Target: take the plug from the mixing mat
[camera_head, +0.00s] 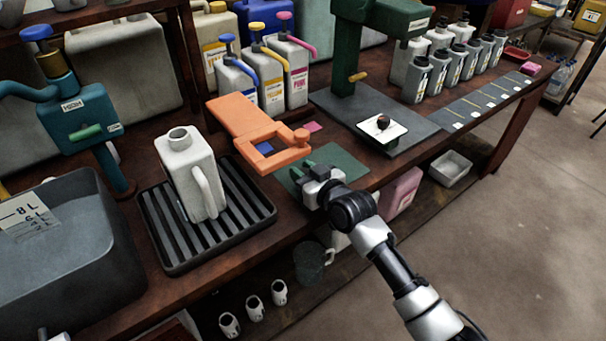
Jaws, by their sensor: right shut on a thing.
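The mixing mat (347,164) is a flat dark green sheet near the front edge of the bench. My right gripper (299,173) is low over the left part of this mat, with its fingers pointing left. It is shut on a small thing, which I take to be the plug. The plug is hidden by the fingers, so its shape and whether it touches the mat cannot be told. My left gripper is not in view.
An orange frame (240,117) stands just behind my right gripper. A white jug (186,170) stands on a black slatted tray (165,245) to the left. A green press (346,70) with a white plate (383,134) is behind right.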

